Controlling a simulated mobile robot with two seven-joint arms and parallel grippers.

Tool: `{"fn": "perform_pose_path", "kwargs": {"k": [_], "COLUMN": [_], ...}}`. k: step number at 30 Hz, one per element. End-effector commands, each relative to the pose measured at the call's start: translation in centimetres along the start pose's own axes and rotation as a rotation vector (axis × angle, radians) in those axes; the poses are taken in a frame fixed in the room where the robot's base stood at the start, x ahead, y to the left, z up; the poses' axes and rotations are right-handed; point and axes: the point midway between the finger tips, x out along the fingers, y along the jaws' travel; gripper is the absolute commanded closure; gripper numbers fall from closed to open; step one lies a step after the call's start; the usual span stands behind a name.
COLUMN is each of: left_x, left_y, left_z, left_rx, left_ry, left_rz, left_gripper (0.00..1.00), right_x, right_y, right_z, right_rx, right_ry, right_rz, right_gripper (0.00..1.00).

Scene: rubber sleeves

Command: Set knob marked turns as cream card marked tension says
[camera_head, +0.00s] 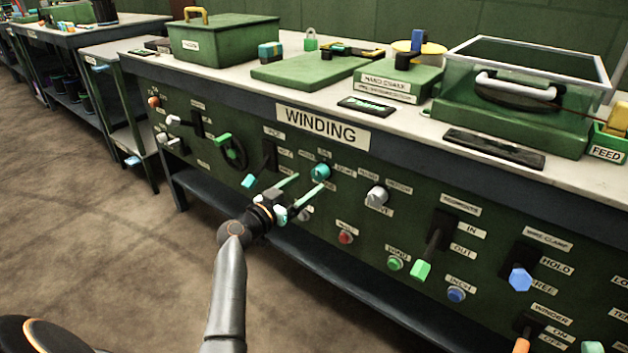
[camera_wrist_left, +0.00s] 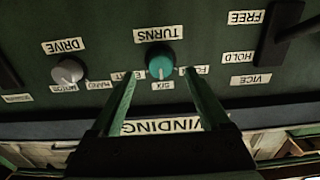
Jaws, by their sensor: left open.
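The knob marked turns is a round teal knob (camera_head: 320,172) on the front of the winding bench. In the left wrist view, upside down, the teal knob (camera_wrist_left: 159,62) sits beside its TURNS label (camera_wrist_left: 159,34), with a SIX label (camera_wrist_left: 163,86) on its opposite side. Labels to either side are partly hidden by my fingers. I cannot tell where the knob points. My left gripper (camera_head: 308,185) is open and empty; its two green fingers (camera_wrist_left: 160,75) point at the knob from in front, seemingly without touching. I cannot make out a cream card marked tension. My right gripper is not seen.
A grey DRIVE knob (camera_head: 377,196) is to the right of the teal knob. A black lever with a teal tip (camera_head: 249,181) sticks out to its left. A red button (camera_head: 345,237) is below. Boxes stand on the bench top (camera_head: 420,125). Open floor (camera_head: 90,230) lies left.

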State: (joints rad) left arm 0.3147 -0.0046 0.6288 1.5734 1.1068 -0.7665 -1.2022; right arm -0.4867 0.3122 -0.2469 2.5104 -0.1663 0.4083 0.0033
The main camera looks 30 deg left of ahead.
Motion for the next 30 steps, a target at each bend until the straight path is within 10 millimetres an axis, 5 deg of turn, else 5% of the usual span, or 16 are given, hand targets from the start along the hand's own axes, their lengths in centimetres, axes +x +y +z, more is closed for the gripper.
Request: {"fn": "perform_pose_path", "kwargs": {"k": [9, 21, 30], "left_x": [4.0, 4.5, 4.5], "left_y": [0.0, 0.0, 0.0], "left_z": [0.1, 0.0, 0.1], "left_rx": [-0.002, 0.000, 0.000], "left_ry": [0.001, -0.001, -0.001], "left_rz": [0.000, -0.001, -0.001], "left_gripper": [0.20, 0.20, 0.54], "right_x": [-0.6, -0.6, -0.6], "right_y": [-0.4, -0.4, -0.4], "right_z": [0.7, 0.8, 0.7], "right_rx": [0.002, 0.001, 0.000], "right_ry": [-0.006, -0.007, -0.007], "right_rz": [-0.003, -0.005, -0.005], "right_gripper": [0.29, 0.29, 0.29]}}
